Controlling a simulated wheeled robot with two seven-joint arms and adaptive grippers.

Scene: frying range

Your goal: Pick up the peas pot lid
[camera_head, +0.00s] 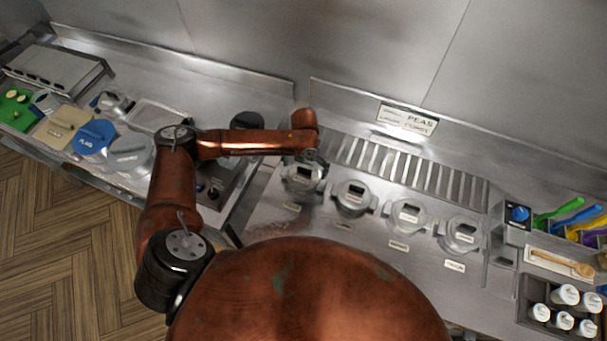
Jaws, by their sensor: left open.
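Several round steel pots with clear lids and dark handles sit in a slanting row on the steel counter. They are the leftmost lidded pot (300,183), the second pot (352,198), the third pot (407,217) and the rightmost pot (462,236). Their small labels are too blurred to read, so I cannot tell which one holds the peas. My left gripper (308,157) is open and points down over the back of the leftmost pot, partly hiding it. I cannot tell whether it touches that lid. My right gripper is out of view.
A wall sign (408,119) reads PEAS among other words. A slotted grille (405,165) runs behind the pots. At right are coloured-handled utensils (570,215), a wooden spoon (560,262) and a rack of white-topped jars (540,313). Cutting boards and lidded containers fill the left counter.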

